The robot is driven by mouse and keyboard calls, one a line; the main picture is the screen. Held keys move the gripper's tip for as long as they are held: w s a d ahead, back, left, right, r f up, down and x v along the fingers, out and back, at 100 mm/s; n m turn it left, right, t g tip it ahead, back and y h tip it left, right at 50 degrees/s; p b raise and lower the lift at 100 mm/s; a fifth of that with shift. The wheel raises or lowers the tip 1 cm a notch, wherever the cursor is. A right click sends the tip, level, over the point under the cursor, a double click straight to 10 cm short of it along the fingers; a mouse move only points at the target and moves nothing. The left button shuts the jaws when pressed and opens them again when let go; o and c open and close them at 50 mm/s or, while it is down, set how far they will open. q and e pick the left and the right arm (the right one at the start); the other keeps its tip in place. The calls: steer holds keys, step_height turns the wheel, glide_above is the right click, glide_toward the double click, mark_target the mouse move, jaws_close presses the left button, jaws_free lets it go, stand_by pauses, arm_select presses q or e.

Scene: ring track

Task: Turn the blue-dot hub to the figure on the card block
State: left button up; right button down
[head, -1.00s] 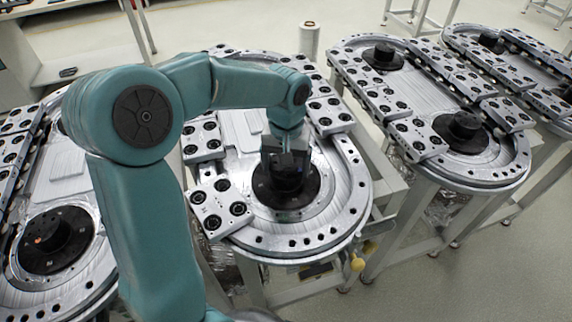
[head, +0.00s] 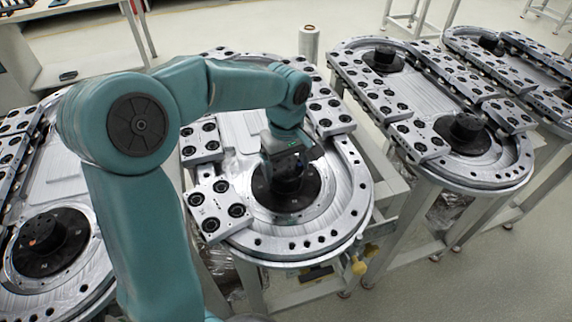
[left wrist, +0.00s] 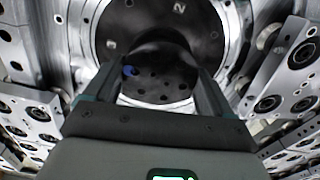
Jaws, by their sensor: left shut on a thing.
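The blue-dot hub (head: 287,182) is a black round post on a wide black flange, at the near end of the middle ring track. Its blue dot shows near the left finger in the left wrist view (left wrist: 130,70). My left gripper (head: 288,160) comes down from above and is shut around the post; it also shows in the left wrist view (left wrist: 160,78). A figure 2 (left wrist: 179,8) is on the flange at the top of that view. I cannot pick out the card block or read its figure. My right gripper is not in view.
A loose-looking block with black rollers (head: 218,207) sits on the track left of the hub. Another track on the left has a black hub with an orange dot (head: 48,238). More tracks stand to the right (head: 470,165). Grey floor is clear at the lower right.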

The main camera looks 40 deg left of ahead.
mark_target(285, 167)
arm_select(q)
steer(key=shift+w+a+r, duration=0.1)
steer(key=shift+r, duration=0.1)
steer(key=o, duration=0.9)
steer(key=shift+c, duration=0.2)
step_height(285, 167, up, 16)
steer(key=p, duration=0.2)
steer(key=shift+s, duration=0.2)
